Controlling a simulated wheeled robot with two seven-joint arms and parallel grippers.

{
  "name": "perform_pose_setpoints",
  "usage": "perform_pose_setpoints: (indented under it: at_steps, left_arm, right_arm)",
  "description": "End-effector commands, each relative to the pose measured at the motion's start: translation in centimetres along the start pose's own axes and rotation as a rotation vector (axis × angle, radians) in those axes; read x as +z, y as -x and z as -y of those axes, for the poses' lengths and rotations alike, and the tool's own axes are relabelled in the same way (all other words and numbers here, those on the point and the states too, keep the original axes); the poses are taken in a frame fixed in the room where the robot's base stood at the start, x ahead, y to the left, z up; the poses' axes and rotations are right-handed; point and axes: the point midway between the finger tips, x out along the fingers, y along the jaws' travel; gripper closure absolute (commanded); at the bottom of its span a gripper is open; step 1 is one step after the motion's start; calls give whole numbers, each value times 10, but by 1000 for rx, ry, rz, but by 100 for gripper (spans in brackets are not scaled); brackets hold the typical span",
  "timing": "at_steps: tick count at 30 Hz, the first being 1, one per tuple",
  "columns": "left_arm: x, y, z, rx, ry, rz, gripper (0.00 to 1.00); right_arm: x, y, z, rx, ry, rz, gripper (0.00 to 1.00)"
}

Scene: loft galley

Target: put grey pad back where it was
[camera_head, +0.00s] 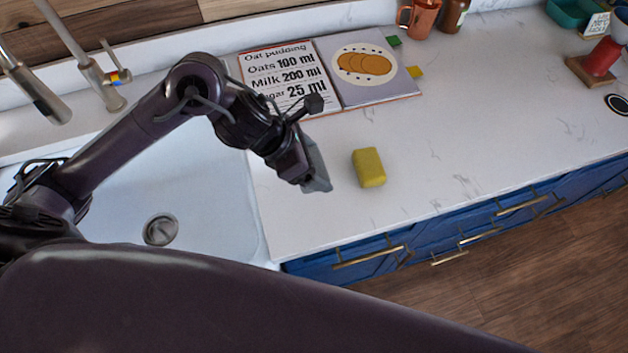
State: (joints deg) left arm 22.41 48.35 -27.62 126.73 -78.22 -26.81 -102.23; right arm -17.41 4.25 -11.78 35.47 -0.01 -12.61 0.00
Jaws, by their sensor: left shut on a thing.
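The grey pad (318,173) is in my left gripper (307,178), over the white counter between the sink and a yellow sponge. My left gripper is shut on the pad, and its fingers hide part of it. The pad hangs tilted below the fingers; I cannot tell whether its lower edge touches the counter. My right gripper is not in view.
The yellow sponge (369,167) lies just right of the pad. An open recipe book (375,92) lies behind. The sink (190,190) is at the left with a tap (100,80). A copper mug (419,18) stands at the back. Right of the sponge, the counter is clear.

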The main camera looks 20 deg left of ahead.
Motion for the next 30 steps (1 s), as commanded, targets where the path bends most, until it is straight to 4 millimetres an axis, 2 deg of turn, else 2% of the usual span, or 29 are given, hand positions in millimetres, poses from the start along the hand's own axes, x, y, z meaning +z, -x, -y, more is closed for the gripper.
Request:
perform_pose_setpoints:
  at_steps: [3,6,15,27,28,30]
  left_arm:
    - [-14,-19,1,-2,5,-4,42]
    - [-18,-27,0,-1,2,0,42]
    - [-37,-56,1,-2,4,-2,42]
    - [-41,-63,0,2,-1,0,42]
    - [-41,-62,0,2,-1,0,18]
    - [-40,-62,0,2,-1,0,9]
  right_arm:
    - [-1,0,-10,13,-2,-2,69]
    - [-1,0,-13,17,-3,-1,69]
    - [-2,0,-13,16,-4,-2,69]
    - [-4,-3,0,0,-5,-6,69]
    - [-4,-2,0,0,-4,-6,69]
    - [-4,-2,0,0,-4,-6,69]
